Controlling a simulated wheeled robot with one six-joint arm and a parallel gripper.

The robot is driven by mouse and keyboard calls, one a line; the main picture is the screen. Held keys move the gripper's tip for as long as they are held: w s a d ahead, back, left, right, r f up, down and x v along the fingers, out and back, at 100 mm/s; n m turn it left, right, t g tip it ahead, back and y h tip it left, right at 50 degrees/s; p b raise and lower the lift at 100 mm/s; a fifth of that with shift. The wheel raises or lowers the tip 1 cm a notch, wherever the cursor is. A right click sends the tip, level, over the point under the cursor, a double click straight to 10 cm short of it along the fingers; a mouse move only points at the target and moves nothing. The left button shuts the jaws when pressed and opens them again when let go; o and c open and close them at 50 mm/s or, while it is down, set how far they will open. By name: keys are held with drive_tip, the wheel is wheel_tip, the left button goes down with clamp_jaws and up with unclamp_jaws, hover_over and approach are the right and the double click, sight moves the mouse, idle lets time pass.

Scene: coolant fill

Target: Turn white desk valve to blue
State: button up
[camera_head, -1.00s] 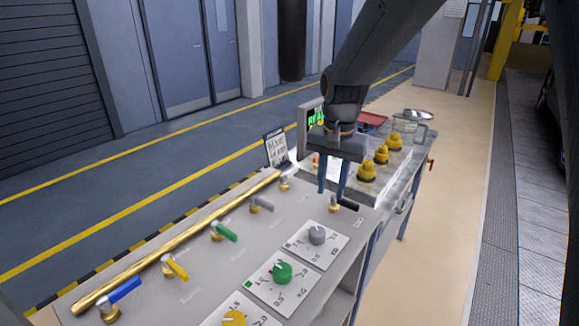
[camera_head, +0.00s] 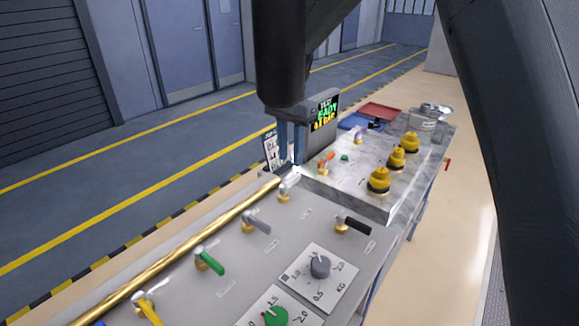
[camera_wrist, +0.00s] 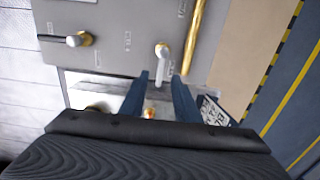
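The white desk valve (camera_head: 285,187) stands at the far end of the grey desk, near the gold pipe. In the wrist view the white valve (camera_wrist: 161,66) has a brass base, and its pale handle points toward my gripper. My gripper (camera_head: 291,161) hangs fingers down, just beyond the valve in the head view. In the wrist view my gripper (camera_wrist: 160,78) has its fingers apart, with the handle's end lined up between the tips. I cannot tell whether they touch. A blue valve handle (camera_head: 98,323) barely shows at the bottom left.
Black (camera_head: 352,222), grey (camera_head: 257,224), green (camera_head: 210,261) and yellow (camera_head: 148,308) valves stand nearby. A lit screen (camera_head: 325,112), a sign (camera_head: 271,152), an orange-handled valve (camera_head: 326,163) and yellow knobs (camera_head: 380,180) lie close beyond. A gold pipe (camera_head: 190,250) edges the desk.

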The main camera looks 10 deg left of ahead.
sight(290, 180)
drive_tip(key=shift+w+d+f, duration=0.1)
drive_tip(key=shift+w+f, duration=0.1)
drive_tip(key=shift+f, duration=0.05)
drive_tip(key=f, duration=0.2)
drive_tip(key=f+p, duration=0.2)
drive_tip(key=f, duration=0.1)
drive_tip(key=shift+s+a+f, duration=0.2)
drive_tip(key=shift+a+f, duration=0.05)
drive_tip(key=shift+f, duration=0.85)
clamp_jaws()
